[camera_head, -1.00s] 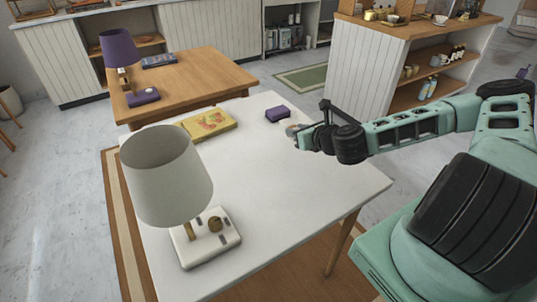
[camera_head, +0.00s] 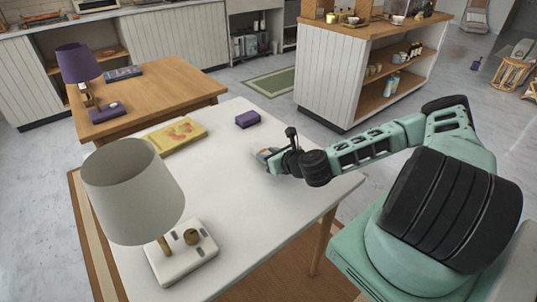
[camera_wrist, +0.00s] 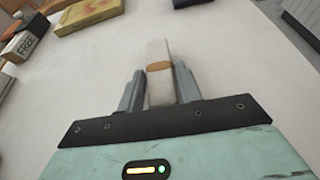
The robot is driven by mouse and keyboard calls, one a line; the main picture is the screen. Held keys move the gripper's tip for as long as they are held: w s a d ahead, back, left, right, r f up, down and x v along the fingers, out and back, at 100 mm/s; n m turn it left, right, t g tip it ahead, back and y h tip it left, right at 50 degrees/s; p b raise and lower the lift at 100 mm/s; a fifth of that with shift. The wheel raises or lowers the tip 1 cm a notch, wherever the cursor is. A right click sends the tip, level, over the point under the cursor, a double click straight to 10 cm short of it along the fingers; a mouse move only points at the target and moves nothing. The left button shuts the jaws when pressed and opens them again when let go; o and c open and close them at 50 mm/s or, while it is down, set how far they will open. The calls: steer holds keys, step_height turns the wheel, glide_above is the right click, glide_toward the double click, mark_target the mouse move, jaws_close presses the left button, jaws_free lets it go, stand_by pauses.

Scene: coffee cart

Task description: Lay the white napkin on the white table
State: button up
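The white table (camera_head: 255,205) fills the middle of the head view, and its top also fills most of the wrist view (camera_wrist: 245,75). My gripper (camera_head: 265,157) is at the table's right side, low over or at the top. In the wrist view, my gripper's two grey fingers (camera_wrist: 159,88) press on both sides of a narrow white piece with an orange-brown patch, which looks like the folded napkin (camera_wrist: 158,52). The napkin's pale end (camera_head: 262,153) shows small in the head view. I cannot tell whether it touches the tabletop.
On the white table are a grey-shaded lamp (camera_head: 135,190), a yellow book (camera_head: 176,136) and a small purple box (camera_head: 248,119). A wooden table (camera_head: 165,90) with a purple lamp (camera_head: 78,65) adjoins behind. A shelved counter (camera_head: 345,75) stands back right. The table's middle is clear.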

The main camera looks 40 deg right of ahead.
steer(key=shift+o, duration=1.2)
steer(key=shift+r, duration=0.1)
